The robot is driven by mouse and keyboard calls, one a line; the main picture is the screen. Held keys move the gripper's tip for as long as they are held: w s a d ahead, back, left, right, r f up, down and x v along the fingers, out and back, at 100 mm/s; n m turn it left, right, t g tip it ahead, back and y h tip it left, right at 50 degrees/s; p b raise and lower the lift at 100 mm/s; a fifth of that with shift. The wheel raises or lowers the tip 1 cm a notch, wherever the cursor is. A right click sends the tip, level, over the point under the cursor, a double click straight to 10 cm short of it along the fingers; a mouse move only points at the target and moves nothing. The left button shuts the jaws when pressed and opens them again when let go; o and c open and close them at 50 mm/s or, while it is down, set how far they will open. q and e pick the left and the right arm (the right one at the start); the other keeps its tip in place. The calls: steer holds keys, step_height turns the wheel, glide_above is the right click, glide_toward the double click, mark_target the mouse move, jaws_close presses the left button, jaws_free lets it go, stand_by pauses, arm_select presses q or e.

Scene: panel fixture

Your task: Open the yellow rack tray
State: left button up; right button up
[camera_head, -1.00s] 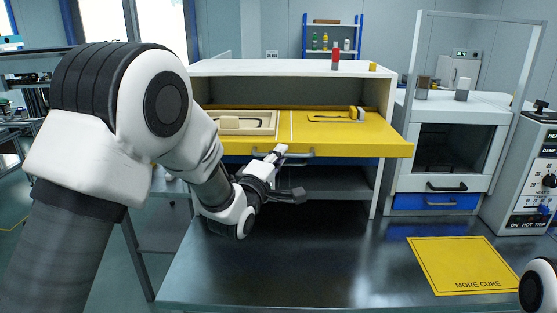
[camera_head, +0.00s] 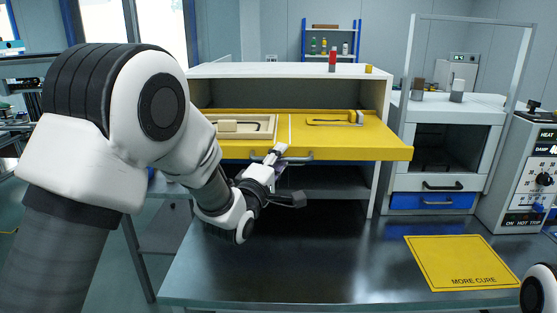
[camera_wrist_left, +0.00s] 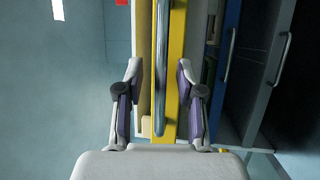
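The yellow rack tray (camera_head: 372,137) sticks out of the front of the white rack (camera_head: 384,92) in the head view. A grey bar handle (camera_head: 297,157) runs along its front edge. My left gripper (camera_head: 275,154) is at this handle. In the left wrist view the two fingers of my left gripper (camera_wrist_left: 160,80) stand on either side of the handle (camera_wrist_left: 161,70), partly closed around it. Small gaps seem to show, so the exact contact is unclear. My right gripper is not in view.
A beige board (camera_head: 245,126) lies on the tray. A yellow "MORE CURE" sign (camera_head: 460,262) lies on the dark bench (camera_head: 330,270). A white cabinet with a blue drawer (camera_head: 432,201) and a control box (camera_head: 535,180) stand at the right. The bench front is clear.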

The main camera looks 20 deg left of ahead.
arm_select(q)
steer(key=v, duration=1.2)
steer(key=s+a+f+m+g+y, duration=0.1)
steer(key=s+f+g, duration=0.25)
steer(key=f, duration=0.85)
steer(key=s+f+g, duration=0.3)
steer(key=s+f, duration=0.1)
steer(key=f, duration=0.8)
steer(key=s+a+f+m+g+y, duration=0.1)
steer(key=s+f+g, duration=0.25)
steer(key=f, duration=0.85)
steer(key=s+f+m+g, duration=0.5)
steer(key=s+m, duration=0.1)
steer(key=s, duration=0.4)
steer(key=s+f+m+g, duration=0.4)
steer(key=s+f+m, duration=0.2)
steer(key=s, duration=0.4)
steer(key=shift+s+a+m+g, duration=0.4)
steer(key=shift+a+m, duration=0.1)
steer(key=shift+m, duration=0.2)
